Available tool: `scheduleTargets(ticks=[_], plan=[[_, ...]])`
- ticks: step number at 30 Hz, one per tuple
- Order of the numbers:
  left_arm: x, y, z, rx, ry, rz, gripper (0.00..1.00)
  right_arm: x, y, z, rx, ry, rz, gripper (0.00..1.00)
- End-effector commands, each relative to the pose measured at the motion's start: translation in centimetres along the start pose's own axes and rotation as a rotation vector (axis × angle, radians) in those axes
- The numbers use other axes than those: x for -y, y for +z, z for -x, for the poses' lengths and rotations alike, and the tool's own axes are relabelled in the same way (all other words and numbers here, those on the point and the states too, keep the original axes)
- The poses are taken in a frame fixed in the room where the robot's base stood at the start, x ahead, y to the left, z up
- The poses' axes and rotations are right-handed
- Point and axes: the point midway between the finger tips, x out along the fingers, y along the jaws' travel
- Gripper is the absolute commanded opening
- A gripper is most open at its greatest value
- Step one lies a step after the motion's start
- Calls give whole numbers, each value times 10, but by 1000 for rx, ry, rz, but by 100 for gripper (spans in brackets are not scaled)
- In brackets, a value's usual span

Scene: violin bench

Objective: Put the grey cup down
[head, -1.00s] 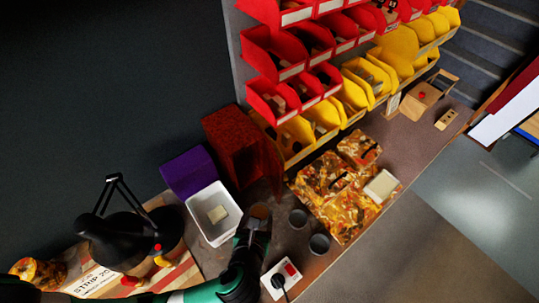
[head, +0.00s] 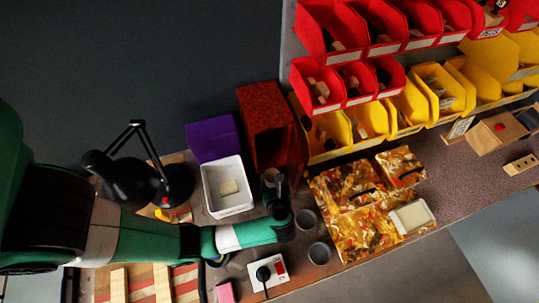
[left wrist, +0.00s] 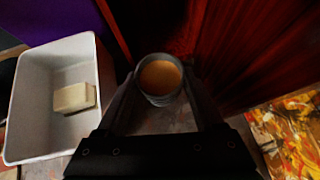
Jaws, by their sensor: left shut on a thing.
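A grey cup (left wrist: 160,84) with a brown inside or filling sits upright between the fingers of my left gripper (left wrist: 163,92) in the left wrist view. The fingers are shut on it from both sides. In the head view my left gripper (head: 275,188) is just right of a white tub, and the held cup is mostly hidden there. I cannot tell whether its base touches the bench (head: 228,268). Two more grey cups, one nearer (head: 319,253) and one farther (head: 305,218), stand to the right of my gripper. My right gripper is not in view.
The white tub (head: 211,200) holds a pale block (head: 229,187). A dark red box (head: 266,115) stands behind the gripper. Patterned blocks (head: 350,225) lie to the right. A socket box (head: 268,272) with a plug is in front. Shelves of bins rise behind.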

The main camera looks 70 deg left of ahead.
Motion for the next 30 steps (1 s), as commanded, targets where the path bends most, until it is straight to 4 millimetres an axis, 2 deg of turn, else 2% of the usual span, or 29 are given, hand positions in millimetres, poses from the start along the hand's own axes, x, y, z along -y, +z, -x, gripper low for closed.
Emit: scheduleTargets(ticks=[1,6,12,15,22,27,30], plan=[[-2,10,-14,2,6,7,0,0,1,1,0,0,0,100],[0,36,-48,1,3,4,0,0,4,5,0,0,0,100],[0,58,-78,1,1,4,0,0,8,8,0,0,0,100],[1,66,-87,1,0,2,0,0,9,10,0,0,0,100],[1,67,-92,1,-2,-2,0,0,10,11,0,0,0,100],[1,45,-108,0,-2,-4,0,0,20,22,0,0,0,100],[1,39,-113,0,-2,-2,0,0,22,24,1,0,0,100]])
